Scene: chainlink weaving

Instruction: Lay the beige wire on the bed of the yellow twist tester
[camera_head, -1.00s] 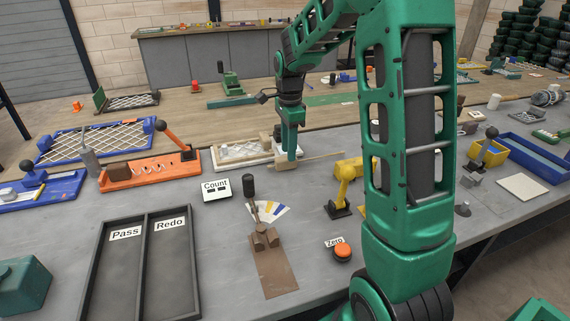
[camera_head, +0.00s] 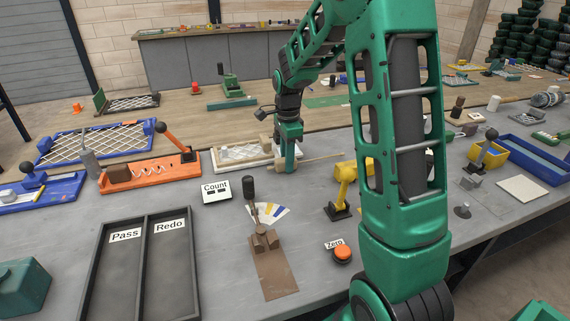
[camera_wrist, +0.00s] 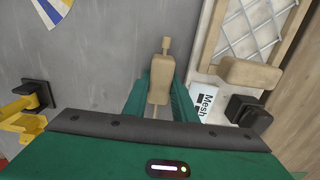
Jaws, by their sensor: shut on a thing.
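The beige wire (camera_head: 322,159) is a thin straight rod reaching right from a beige block-like end piece in the head view. In the wrist view the end piece (camera_wrist: 160,78) lies between my green fingers, and the rod runs back under the gripper body. My gripper (camera_head: 289,166) is shut on this piece, low near the bench. The yellow device (camera_head: 345,174), apparently the twist tester, stands to the right and nearer, with a black foot. Part of it shows at the left of the wrist view (camera_wrist: 22,118). My arm partly covers it in the head view, and its bed is not clearly visible.
A mesh frame (camera_head: 228,158) with a beige block lies close left of my gripper. A colour fan (camera_head: 270,211), a brown stand (camera_head: 272,270), the Count sign (camera_head: 215,190) and an orange Zero button (camera_head: 343,251) lie nearer. Grey bench around the yellow device is partly bare.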

